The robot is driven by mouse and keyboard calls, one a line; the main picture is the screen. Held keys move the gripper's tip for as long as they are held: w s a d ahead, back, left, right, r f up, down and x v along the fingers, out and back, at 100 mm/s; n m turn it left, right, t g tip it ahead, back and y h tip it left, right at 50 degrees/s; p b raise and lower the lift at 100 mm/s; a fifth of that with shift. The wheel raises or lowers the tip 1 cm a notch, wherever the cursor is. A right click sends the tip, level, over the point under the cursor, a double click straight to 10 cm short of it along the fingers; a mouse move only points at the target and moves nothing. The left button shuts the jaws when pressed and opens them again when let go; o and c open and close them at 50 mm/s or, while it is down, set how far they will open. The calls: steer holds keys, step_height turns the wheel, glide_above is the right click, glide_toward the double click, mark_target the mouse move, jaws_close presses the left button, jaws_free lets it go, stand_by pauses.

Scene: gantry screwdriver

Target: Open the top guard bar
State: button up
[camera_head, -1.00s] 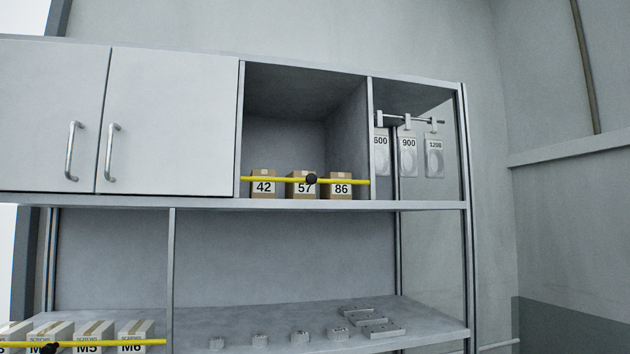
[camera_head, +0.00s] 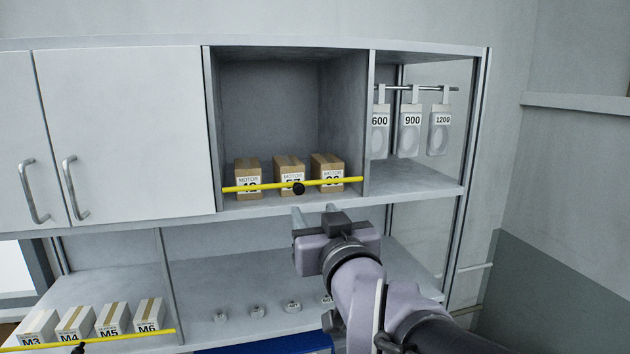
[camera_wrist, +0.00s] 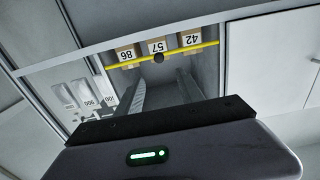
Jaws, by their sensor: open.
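The yellow top guard bar (camera_head: 325,182) runs level across the front of the upper open compartment, with a black round knob (camera_head: 298,189) at its middle. It is in its closed place in front of the motor boxes. In the wrist view the bar (camera_wrist: 190,50) shows upside down with its knob (camera_wrist: 158,58). My gripper (camera_head: 314,212) is in front of the shelf edge, just below and right of the knob in the head view. In the wrist view its two fingers (camera_wrist: 160,92) are apart, empty, and point toward the bar without visibly touching it.
Motor boxes (camera_head: 290,172) stand behind the bar. White cabinet doors (camera_head: 125,130) are at left, and hanging packs (camera_head: 410,130) at right. A lower yellow bar (camera_head: 120,338) crosses in front of screw boxes (camera_head: 112,318). The shelf edge (camera_head: 400,200) lies close to my gripper.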

mark_target(299, 188)
steer(key=p+x, duration=0.2)
steer(key=x, duration=1)
steer(key=shift+w+f, duration=0.1)
steer(key=shift+w, duration=0.1)
steer(key=shift+s, duration=0.1)
steer(key=shift+c, duration=0.5)
jaws_close()
